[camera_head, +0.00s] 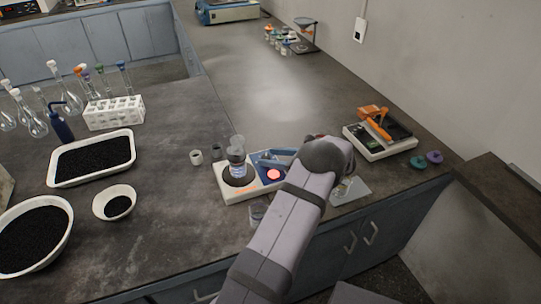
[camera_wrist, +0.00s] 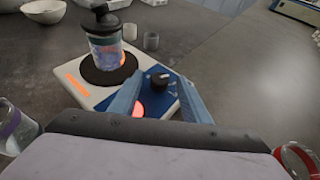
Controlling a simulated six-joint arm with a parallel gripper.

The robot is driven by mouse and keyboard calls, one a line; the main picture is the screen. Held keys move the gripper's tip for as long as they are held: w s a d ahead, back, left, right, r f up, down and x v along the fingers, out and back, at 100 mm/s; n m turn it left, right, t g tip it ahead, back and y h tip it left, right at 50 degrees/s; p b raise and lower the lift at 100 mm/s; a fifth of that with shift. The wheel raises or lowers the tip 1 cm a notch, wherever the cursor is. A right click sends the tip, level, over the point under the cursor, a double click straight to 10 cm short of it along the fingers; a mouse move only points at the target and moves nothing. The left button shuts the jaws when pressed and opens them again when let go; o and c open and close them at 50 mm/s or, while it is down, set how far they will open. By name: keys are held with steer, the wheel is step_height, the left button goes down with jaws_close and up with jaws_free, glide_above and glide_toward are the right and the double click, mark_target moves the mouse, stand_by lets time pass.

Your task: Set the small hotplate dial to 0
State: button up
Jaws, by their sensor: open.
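The small hotplate (camera_wrist: 88,97) is a white box with a round black top plate and a blue control panel. Its black dial (camera_wrist: 160,80) with a light pointer mark is on the panel in the wrist view; I cannot read its setting. A glass vessel (camera_wrist: 106,50) with a dark top and bluish contents stands on the hot plate. My gripper (camera_wrist: 161,77) is open, its two blue fingers on either side of the dial, apart from it as far as I can tell. In the head view the hotplate (camera_head: 228,193) shows, but my arm and gripper (camera_head: 277,158) hide the dial.
A glowing red disc (camera_wrist: 138,108) is on the panel near the left finger. Two small cups (camera_wrist: 150,41) stand behind the hotplate. A device with an orange part (camera_head: 378,140) stands to the right.

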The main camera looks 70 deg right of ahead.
steer(key=shift+w+d+f, duration=0.1)
steer(key=shift+w+f, duration=0.1)
steer(key=shift+w, duration=0.3)
steer(key=c, duration=1)
steer(key=shift+c, duration=0.2)
